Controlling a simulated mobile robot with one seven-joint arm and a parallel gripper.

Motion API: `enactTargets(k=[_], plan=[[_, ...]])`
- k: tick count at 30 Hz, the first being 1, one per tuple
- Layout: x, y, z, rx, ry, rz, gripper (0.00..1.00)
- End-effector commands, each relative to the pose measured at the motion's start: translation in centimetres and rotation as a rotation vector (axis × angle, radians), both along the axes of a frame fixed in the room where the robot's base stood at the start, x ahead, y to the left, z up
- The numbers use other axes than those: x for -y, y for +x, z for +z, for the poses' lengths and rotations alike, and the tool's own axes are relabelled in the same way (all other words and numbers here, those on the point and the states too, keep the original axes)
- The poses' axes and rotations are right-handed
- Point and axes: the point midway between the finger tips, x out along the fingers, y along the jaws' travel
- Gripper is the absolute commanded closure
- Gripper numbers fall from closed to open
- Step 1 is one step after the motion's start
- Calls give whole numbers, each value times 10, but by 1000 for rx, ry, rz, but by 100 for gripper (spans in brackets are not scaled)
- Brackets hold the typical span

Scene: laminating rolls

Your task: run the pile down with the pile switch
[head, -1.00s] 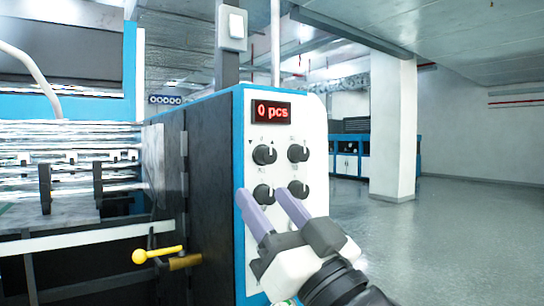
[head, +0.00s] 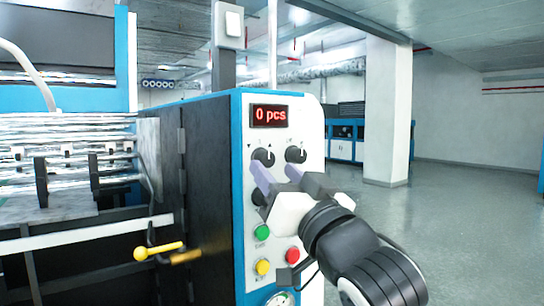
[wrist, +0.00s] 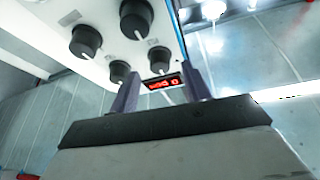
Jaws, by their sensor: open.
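The upper left knob (head: 262,157) on the white control panel has a down mark to its left and an up mark to its right, which fits the pile switch. It is black and round with a pale pointer. In the wrist view, which is upside down, it is the knob (wrist: 159,58) nearest the red display. My gripper (head: 275,172) is open and empty, with its two purple fingers in front of the panel, just below this knob in the head view. Whether a finger touches it I cannot tell. The fingers (wrist: 160,88) frame the display in the wrist view.
A red display (head: 270,115) reads "0 pcs". A second knob (head: 296,153) is to the right. Green (head: 262,232), yellow (head: 262,267) and red (head: 292,256) buttons sit below. A yellow-tipped lever (head: 158,250) sticks out left. Open floor lies right.

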Motion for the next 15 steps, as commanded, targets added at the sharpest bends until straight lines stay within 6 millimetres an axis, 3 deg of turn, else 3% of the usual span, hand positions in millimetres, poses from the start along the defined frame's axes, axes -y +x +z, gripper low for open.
enactTargets(k=[6, 15], plan=[[-10, 18, 10, 1, 1, 0, 52], [-11, 21, 10, 1, 0, -1, 52]])
